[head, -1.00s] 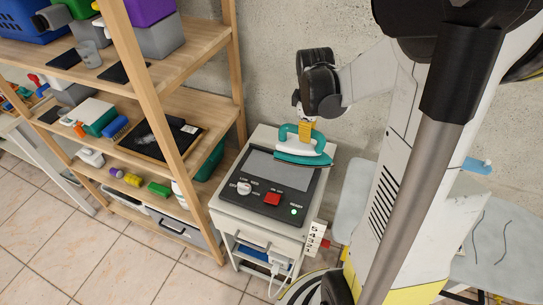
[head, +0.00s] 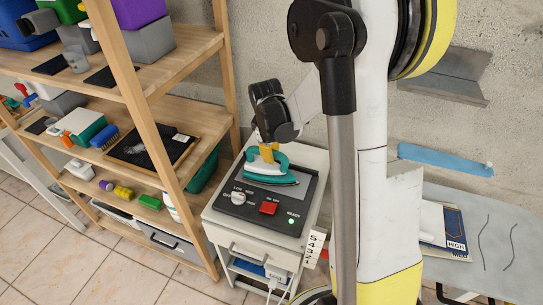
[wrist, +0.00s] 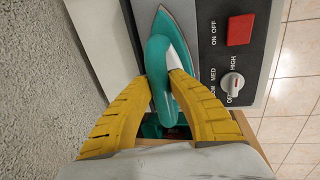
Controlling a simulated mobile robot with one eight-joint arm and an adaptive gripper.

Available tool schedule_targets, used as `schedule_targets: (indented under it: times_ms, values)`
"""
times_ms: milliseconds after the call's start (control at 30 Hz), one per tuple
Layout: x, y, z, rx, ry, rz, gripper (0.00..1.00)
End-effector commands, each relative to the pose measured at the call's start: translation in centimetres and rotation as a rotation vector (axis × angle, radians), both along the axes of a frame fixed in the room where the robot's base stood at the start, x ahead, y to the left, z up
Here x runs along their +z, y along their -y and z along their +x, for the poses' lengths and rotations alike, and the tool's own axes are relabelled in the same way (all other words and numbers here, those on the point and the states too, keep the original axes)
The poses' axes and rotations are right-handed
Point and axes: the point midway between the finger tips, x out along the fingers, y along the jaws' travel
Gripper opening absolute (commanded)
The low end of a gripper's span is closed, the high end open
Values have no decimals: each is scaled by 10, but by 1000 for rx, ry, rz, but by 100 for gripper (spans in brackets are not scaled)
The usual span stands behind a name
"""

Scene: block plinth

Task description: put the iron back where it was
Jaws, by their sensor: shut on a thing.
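The iron (head: 272,172) is teal and white with a grey soleplate. It is over the grey plate of the control panel (head: 233,208) on top of the white cabinet; I cannot tell whether it touches the plate. My gripper (head: 267,152) is above it with its yellow fingers at the handle. In the wrist view my gripper (wrist: 167,95) is shut on the teal handle of the iron (wrist: 160,55), one finger on each side. The iron's pointed tip faces the top of that view. The underside of the iron is hidden.
The panel has a red button (head: 268,208), a knob (head: 238,198) and a lit green lamp. A wooden shelf (head: 165,100) with boxes and tools stands left of the cabinet. An ironing board (head: 470,225) is at the right. A concrete wall is close behind.

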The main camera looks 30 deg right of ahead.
Motion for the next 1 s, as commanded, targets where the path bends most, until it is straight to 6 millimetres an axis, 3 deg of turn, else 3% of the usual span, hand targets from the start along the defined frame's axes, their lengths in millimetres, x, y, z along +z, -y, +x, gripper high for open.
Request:
schedule_targets:
  times_ms: [367,400,433,767,867,1000]
  values:
    - [-4,0,0,0,1,-1,0]
    - [-3,0,0,0,0,0,34]
    - [-3,0,0,0,0,0,40]
    - [-1,0,0,0,0,0,40]
    - [9,-1,-1,0,0,0,40]
    - [38,-5,-6,1,0,0,40]
